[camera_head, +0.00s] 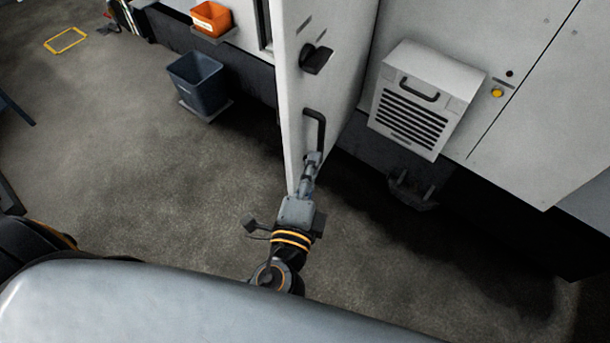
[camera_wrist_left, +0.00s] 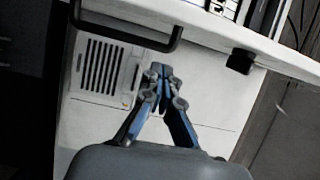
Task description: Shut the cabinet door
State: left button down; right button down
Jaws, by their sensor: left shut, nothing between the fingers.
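The white cabinet door (camera_head: 302,95) stands open, jutting out from the cabinet front towards me. On its face are a black latch knob (camera_head: 317,60) and, lower down, a black bar handle (camera_head: 316,128). My left gripper (camera_head: 313,158) is shut and empty, close to the lower end of the handle. In the left wrist view the shut fingertips (camera_wrist_left: 161,70) are just beside one end of the handle (camera_wrist_left: 128,38); I cannot tell whether they touch. The latch knob (camera_wrist_left: 240,61) shows to their right. My right gripper is not in view.
A vented box (camera_head: 424,98) sticks out from the machine front (camera_head: 470,50) to the right of the door. A dark blue bin (camera_head: 197,85) stands on the floor to the left, below an orange bin (camera_head: 212,18). The floor at the left is mostly clear.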

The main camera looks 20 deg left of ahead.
aim_at(297, 145)
pick_arm(q)
jog(key=w+a+p, duration=0.2)
jog(key=w+a, duration=0.1)
jog(key=a, duration=0.1)
jog(key=shift+w+a+p, duration=0.1)
jog(key=shift+w+p, duration=0.2)
jog(key=shift+w, duration=0.1)
